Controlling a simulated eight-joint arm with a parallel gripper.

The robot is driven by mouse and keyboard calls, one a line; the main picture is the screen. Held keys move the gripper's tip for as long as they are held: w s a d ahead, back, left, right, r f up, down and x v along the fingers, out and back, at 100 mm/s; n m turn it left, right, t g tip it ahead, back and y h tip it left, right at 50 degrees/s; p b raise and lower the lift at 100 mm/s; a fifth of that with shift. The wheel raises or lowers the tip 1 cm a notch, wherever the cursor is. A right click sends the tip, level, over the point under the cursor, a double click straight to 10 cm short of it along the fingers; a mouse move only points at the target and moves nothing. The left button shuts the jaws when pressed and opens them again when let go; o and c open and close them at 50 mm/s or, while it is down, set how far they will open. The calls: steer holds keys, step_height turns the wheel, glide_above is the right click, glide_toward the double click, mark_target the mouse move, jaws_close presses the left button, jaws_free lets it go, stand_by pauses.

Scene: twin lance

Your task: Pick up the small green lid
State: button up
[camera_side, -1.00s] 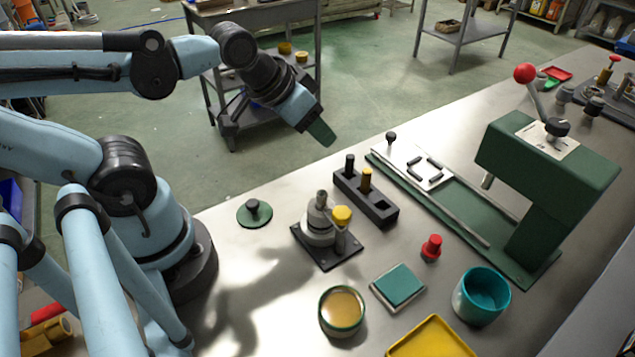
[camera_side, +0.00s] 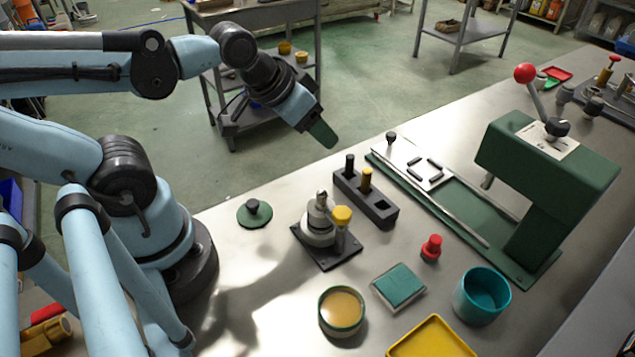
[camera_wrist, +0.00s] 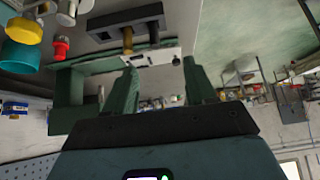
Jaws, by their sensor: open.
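The small green lid (camera_side: 255,213) lies flat on the table in the side view, left of the grey fixture, with a dark knob standing on top. My gripper (camera_side: 322,135) is in the air above and to the right of the lid, well apart from it. In the wrist view my gripper (camera_wrist: 160,85) shows its two green fingers spread apart with nothing between them. The lid is not visible in the wrist view.
A grey fixture with a yellow knob (camera_side: 342,216) and a black block with pegs (camera_side: 366,200) stand right of the lid. A round tin (camera_side: 341,311), teal cup (camera_side: 482,296), red knob (camera_side: 431,247) and green press (camera_side: 545,170) are farther right.

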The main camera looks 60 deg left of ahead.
steer(key=g, duration=0.7)
glide_above(252, 203)
steer(key=f, duration=0.6)
steer(key=shift+w+d+f, duration=0.1)
steer(key=shift+w+f, duration=0.15)
steer(key=shift+w, duration=0.15)
steer(key=shift+s+f, duration=0.15)
steer(key=shift+f, duration=0.7)
steer(key=shift+s+f, duration=0.15)
steer(key=shift+f, duration=1.8)
jaws_close()
